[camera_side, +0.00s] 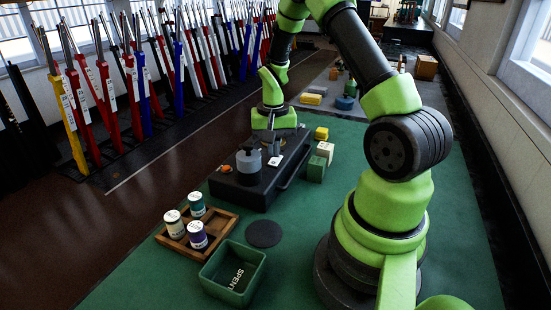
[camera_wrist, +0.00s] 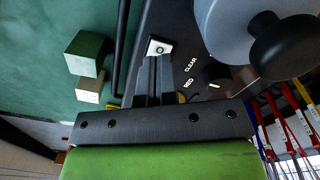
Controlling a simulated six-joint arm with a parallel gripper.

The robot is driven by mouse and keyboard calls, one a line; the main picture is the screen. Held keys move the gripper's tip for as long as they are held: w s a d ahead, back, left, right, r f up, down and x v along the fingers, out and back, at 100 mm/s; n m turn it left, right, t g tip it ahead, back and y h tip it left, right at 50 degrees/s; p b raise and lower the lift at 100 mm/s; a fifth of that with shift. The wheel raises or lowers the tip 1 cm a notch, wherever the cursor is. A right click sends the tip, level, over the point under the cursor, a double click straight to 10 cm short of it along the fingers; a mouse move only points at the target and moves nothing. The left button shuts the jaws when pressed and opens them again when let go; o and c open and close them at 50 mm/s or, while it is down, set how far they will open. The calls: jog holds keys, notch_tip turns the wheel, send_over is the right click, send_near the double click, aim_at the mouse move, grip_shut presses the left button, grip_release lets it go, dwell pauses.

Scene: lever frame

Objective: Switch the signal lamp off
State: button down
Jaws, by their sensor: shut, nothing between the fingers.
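A dark box (camera_side: 245,192) stands on the green bench cover in the side view, with a grey cylinder (camera_side: 249,163) with a black knob on top and a small orange part (camera_side: 226,169). I cannot tell from these views whether the lamp is lit. In the wrist view the box top carries the words CLEAR and RED (camera_wrist: 189,82) beside the grey cylinder (camera_wrist: 226,22) and its black knob (camera_wrist: 285,47). A white tile with a dark round mark (camera_wrist: 159,47) lies just beyond my gripper (camera_wrist: 153,62). My gripper is shut and empty, pointing down at the box; contact cannot be told.
Yellow and green blocks (camera_side: 317,169) stand right of the box. A wooden tray (camera_side: 180,244) with three jars, a dark disc (camera_side: 264,234) and a green bin (camera_side: 261,268) marked SPENT are in front. A handle bar (camera_wrist: 121,45) runs along the box side.

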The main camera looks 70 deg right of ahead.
aim_at(273, 163)
jog(key=shift+r, duration=2.65)
jog(key=shift+r, duration=0.1)
jog(key=a+r+n+t, duration=0.3)
jog(key=a+r, duration=0.7)
jog(key=r, duration=0.1)
jog(key=s+a+r+n+t+y, duration=0.2)
jog(key=s+a+r+n+t, duration=0.2)
jog(key=s+a, duration=0.6)
notch_tip(273, 163, up, 2)
jog(key=shift+s+a+r+n, duration=0.15)
jog(key=shift+s+a+n, duration=0.15)
jog(key=shift+s+n, duration=0.2)
